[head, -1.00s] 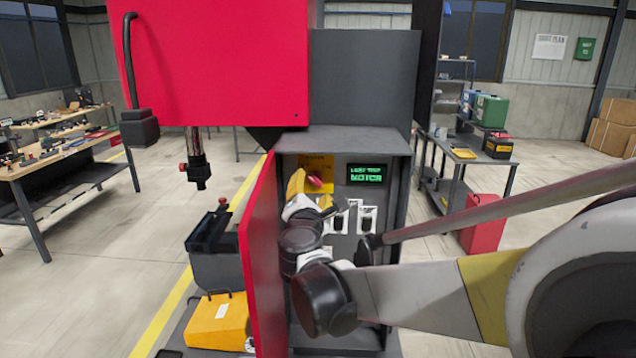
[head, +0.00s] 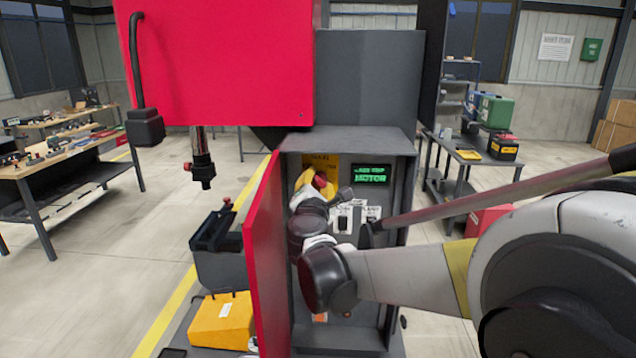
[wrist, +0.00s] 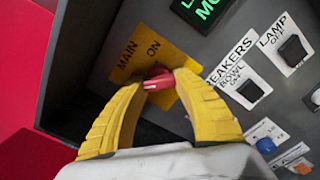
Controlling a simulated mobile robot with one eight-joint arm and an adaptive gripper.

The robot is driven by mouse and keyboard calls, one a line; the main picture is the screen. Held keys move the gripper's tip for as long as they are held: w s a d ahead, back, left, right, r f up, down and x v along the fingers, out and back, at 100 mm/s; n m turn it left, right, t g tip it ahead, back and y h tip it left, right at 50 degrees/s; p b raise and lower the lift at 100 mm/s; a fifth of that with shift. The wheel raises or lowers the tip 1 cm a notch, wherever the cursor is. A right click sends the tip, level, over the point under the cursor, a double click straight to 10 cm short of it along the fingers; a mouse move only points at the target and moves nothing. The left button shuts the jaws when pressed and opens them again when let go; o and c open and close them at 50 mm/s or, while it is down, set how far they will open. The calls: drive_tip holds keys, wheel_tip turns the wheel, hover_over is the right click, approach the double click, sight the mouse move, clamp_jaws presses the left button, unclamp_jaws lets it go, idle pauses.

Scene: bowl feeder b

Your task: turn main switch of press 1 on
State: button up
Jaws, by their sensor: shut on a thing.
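The main switch (wrist: 157,79) of the press is a red rotary knob on a yellow plate (wrist: 130,63) marked MAIN and ON. It also shows in the head view as a small red spot (head: 320,181) inside the open cabinet. My gripper (wrist: 161,85) has its two yellow fingers closed on the knob, one on each side. In the head view my gripper (head: 306,182) reaches into the cabinet from the front. The knob's handle lies slanted in the wrist view, with a pale mark at its left end. I cannot tell its exact setting.
The red cabinet door (head: 264,262) stands open, left of my arm. A lit green display (head: 370,174) reads MOTOR. Beside the plate are a breakers switch (wrist: 250,91), a lamp switch (wrist: 293,50) and a blue button (wrist: 266,145). A yellow case (head: 221,321) lies left of the door.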

drive_tip(key=shift+m, duration=0.4)
drive_tip(key=m, duration=0.3)
drive_tip(key=shift+r+m+b, duration=0.1)
drive_tip(key=shift+m+b, duration=0.2)
drive_tip(key=shift+m, duration=0.1)
drive_tip(key=m, duration=0.4)
drive_tip(key=shift+r+m, duration=0.15)
drive_tip(key=shift+m, duration=0.15)
drive_tip(key=m, duration=0.4)
drive_tip(key=shift+r+b, duration=0.1)
drive_tip(key=shift+b, duration=0.2)
drive_tip(key=shift+m, duration=2.3)
drive_tip(key=o, duration=1.2)
